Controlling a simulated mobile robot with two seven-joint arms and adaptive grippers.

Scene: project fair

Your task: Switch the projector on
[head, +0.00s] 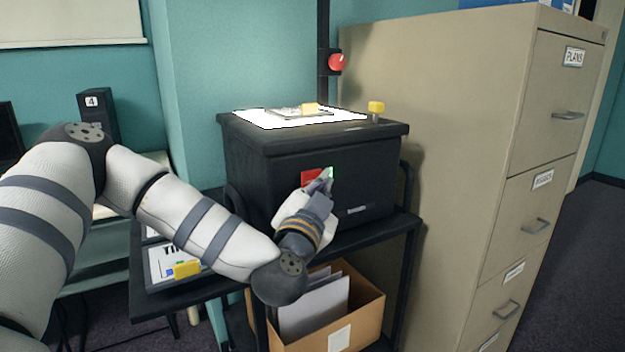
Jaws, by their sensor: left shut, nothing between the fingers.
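The projector (365,162) is a black overhead box on a dark cart, with a bright white lit top plate (255,118). A red and green switch (312,176) is on its front face. My left gripper (325,178) is shut and empty, with its fingertips at the switch, over the line between the red and the green part. The fingers hide part of the switch, and I cannot tell whether they touch it. My right gripper is not in view.
A beige filing cabinet (440,130) stands close on the right. A cardboard box (365,318) with papers sits on the cart's lower shelf. A yellow knob (376,107) and a red ball-shaped part (338,62) are above the projector.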

